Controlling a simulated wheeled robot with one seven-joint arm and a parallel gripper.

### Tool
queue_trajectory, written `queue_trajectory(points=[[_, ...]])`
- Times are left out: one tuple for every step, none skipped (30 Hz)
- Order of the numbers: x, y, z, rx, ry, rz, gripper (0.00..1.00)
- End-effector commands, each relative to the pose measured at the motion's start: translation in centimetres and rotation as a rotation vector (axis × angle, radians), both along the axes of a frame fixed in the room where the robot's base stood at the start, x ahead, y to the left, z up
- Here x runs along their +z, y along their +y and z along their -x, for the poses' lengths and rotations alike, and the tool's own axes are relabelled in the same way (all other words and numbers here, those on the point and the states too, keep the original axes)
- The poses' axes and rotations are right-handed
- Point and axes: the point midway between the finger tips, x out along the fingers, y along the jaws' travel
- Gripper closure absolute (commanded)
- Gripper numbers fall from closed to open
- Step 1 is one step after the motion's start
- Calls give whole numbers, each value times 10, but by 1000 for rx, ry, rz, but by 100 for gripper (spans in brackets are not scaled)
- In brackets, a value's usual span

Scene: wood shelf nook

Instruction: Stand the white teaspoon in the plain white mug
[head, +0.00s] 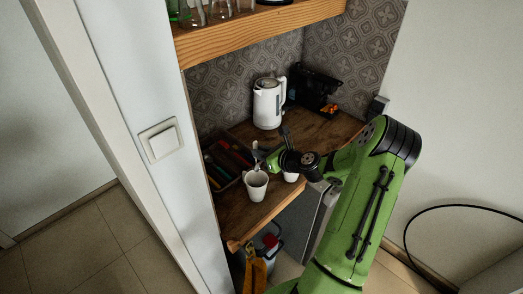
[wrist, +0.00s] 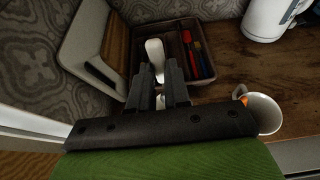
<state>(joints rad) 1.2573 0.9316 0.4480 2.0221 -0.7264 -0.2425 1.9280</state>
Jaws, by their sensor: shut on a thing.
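The white teaspoon (head: 255,152) is held upright-looking in my gripper (head: 266,160); its pale end (wrist: 155,52) shows beyond the fingers in the wrist view. My gripper (wrist: 160,88) is shut on it. A plain white mug (head: 256,186) stands upright near the shelf's front edge, just below the spoon in the head view. I cannot tell whether the spoon's lower end is inside the rim. A second white cup (head: 291,177) is partly hidden behind my arm. In the wrist view a white mug (wrist: 262,113) with an orange patch is at the right, partly hidden by my gripper.
A crate (head: 226,160) of coloured items stands left of the gripper, against the wall. A white kettle (head: 267,104) and a black machine (head: 315,88) stand at the back. An upper shelf (head: 260,28) hangs above. Bare wood (head: 238,212) is free at the front left.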

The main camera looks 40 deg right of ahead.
Motion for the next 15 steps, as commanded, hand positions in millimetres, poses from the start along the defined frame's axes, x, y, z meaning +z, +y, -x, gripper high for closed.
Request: queue_trajectory(points=[[-10,0,0,0,0,-1,100],[-13,0,0,0,-1,0,100],[-17,0,0,0,0,0,100],[-20,0,0,0,0,0,100],[-23,0,0,0,0,0,100],[-27,0,0,0,0,0,100],[-30,0,0,0,0,0,100],[-33,0,0,0,0,0,100],[-36,0,0,0,0,-1,100],[-38,0,0,0,0,-1,100],[-41,0,0,-1,0,-2,100],[-44,0,0,0,0,-1,100],[-47,0,0,0,0,-1,100],[-49,0,0,0,0,0,100],[-53,0,0,0,0,0,100]])
